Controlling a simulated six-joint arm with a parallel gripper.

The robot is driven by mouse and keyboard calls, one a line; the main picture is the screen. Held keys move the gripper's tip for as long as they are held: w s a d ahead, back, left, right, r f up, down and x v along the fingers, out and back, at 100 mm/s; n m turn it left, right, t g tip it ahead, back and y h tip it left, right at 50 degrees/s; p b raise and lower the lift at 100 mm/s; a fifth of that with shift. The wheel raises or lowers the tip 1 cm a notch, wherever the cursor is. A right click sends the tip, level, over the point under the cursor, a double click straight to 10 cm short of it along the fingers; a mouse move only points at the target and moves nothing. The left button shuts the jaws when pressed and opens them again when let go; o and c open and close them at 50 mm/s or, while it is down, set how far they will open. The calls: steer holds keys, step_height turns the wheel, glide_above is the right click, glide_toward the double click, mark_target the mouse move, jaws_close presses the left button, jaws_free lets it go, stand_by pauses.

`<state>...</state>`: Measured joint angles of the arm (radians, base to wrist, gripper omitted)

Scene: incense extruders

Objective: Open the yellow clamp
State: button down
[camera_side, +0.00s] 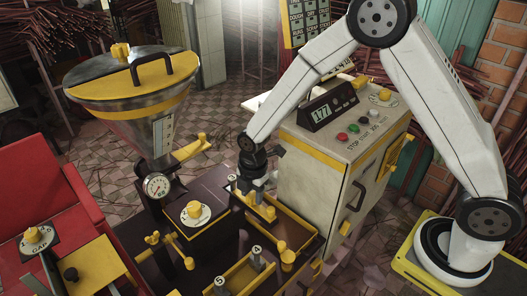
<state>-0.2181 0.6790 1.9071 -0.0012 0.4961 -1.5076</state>
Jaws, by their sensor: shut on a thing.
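My gripper (258,192) points down over the dark machine bed, at the left end of the yellow-edged trough (288,222). It is shut on a small yellow part there, which looks like the yellow clamp (268,212). The fingers and the part are small and overlap, so the exact grip is hidden. I cannot tell how far the clamp is turned. Other yellow handles stand close by: a long lever (193,148) to the left, and a yellow handle (154,239) at the lower left.
A grey cabinet (325,165) with buttons and a "177" display stands close right of my gripper. A second trough (236,277) lies in front. A red seat (50,190) is far left.

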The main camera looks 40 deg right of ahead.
mark_target(257, 208)
steer(key=shift+s+f+g, duration=0.2)
steer(key=shift+s+f, duration=0.05)
steer(key=shift+s, duration=0.35)
steer(key=shift+s+f+g, duration=0.2)
steer(key=shift+s+f, duration=0.05)
steer(key=shift+s, duration=0.35)
steer(key=shift+c, duration=1)
jaws_free()
steer(key=shift+d, duration=0.1)
steer(key=shift+r, duration=0.1)
steer(key=shift+w+r, duration=0.1)
steer(key=shift+r, duration=0.4)
step_height(257, 208, up, 7)
steer(key=shift+w, duration=0.25)
steer(key=shift+r, duration=0.1)
steer(key=shift+c, duration=1.3)
steer(key=s+f+m, duration=0.1)
steer(key=s+m, duration=0.3)
steer(key=s, duration=0.2)
steer(key=shift+m, duration=0.4)
